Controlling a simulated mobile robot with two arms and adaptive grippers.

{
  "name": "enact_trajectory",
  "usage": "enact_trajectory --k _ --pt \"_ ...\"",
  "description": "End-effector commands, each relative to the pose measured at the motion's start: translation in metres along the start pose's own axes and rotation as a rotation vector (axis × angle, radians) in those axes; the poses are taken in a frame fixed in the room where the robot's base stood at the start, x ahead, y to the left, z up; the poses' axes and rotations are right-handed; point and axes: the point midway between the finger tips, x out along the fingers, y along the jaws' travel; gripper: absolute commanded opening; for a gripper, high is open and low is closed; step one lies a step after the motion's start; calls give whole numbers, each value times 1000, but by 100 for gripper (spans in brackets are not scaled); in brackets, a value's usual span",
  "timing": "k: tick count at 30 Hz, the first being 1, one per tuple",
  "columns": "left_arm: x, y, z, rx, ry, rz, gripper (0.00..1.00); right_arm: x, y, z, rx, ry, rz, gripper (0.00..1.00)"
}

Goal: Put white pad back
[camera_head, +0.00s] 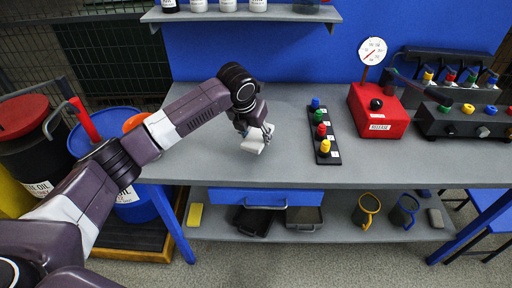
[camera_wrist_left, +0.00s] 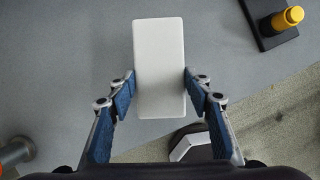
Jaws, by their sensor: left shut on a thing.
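The white pad (camera_wrist_left: 159,60) is a pale rectangular block between the fingers of my left gripper (camera_wrist_left: 160,92) in the left wrist view. The fingers touch its two long sides near its lower half. In the head view the white pad (camera_head: 254,143) shows under my left gripper (camera_head: 262,132), over the grey workbench (camera_head: 210,161) and left of the peg strip. I cannot tell whether the pad touches the bench top. My right gripper is not in view.
A black strip (camera_head: 330,155) with coloured pegs lies right of the pad. A red release box (camera_head: 377,112) with a dial stands further right. On the lower shelf (camera_head: 340,226) are a yellow pad (camera_head: 195,215), dark trays, two mugs and a grey pad (camera_head: 435,218). Bench space left of the gripper is clear.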

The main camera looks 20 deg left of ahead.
Motion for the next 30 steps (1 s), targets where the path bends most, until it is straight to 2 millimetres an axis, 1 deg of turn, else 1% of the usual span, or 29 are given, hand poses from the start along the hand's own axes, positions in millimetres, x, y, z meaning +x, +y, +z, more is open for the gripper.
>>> enact_trajectory --k 1,3,8,16,27,28,30 --pt "7 0 -4 -1 3 0 23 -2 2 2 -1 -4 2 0" --pt "14 0 -6 -1 1 1 23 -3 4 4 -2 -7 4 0" --pt "23 0 -10 -1 0 0 23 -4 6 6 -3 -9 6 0" --pt "56 0 -24 0 1 -1 23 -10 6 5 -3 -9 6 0" --pt "61 0 -25 0 -1 0 23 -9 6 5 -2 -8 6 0" --pt "61 0 -25 0 -1 0 48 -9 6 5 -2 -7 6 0" --pt "61 0 -25 0 -1 0 56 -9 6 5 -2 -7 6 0"
